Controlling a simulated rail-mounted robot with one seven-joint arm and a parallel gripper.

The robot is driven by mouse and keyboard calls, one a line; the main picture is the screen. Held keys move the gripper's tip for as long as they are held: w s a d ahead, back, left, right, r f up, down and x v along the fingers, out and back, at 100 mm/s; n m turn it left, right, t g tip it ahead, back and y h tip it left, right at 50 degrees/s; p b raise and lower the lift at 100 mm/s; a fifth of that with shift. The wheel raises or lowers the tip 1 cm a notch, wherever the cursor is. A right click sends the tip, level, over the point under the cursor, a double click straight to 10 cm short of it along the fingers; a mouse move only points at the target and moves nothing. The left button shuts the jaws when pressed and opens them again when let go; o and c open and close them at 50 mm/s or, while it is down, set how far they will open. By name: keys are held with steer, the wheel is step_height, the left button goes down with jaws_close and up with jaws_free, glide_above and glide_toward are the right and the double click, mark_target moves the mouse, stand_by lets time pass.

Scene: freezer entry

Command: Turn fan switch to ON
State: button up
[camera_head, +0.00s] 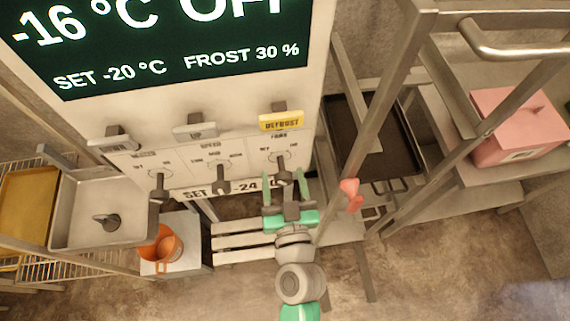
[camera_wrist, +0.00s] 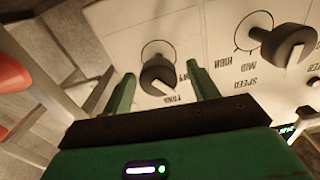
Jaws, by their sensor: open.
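The fan switch is a dark rotary knob (camera_head: 284,174) at the right end of the knob row on the pale control panel, below the yellow DEFROST button. In the wrist view the knob (camera_wrist: 157,76) shows near the FANS label. My gripper (camera_head: 287,184) has green fingers and is open in front of this knob. In the wrist view the fingers (camera_wrist: 160,74) appear on either side of the knob, with gaps visible. I cannot tell whether they touch it or exactly which mark it points to. The display (camera_head: 160,45) reads -16 °C OFF.
The speed knob (camera_head: 222,180) sits left of the fan knob, and another knob (camera_head: 158,188) is further left. Right are a metal rack post (camera_head: 385,90), a black tray (camera_head: 375,135) and a pink box (camera_head: 515,125). An orange bucket (camera_head: 162,247) stands low left.

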mark_target(282, 170)
steer(key=shift+w+a, duration=0.15)
steer(key=shift+w, duration=1.25)
steer(key=shift+c, duration=0.5)
steer(key=c, duration=0.9)
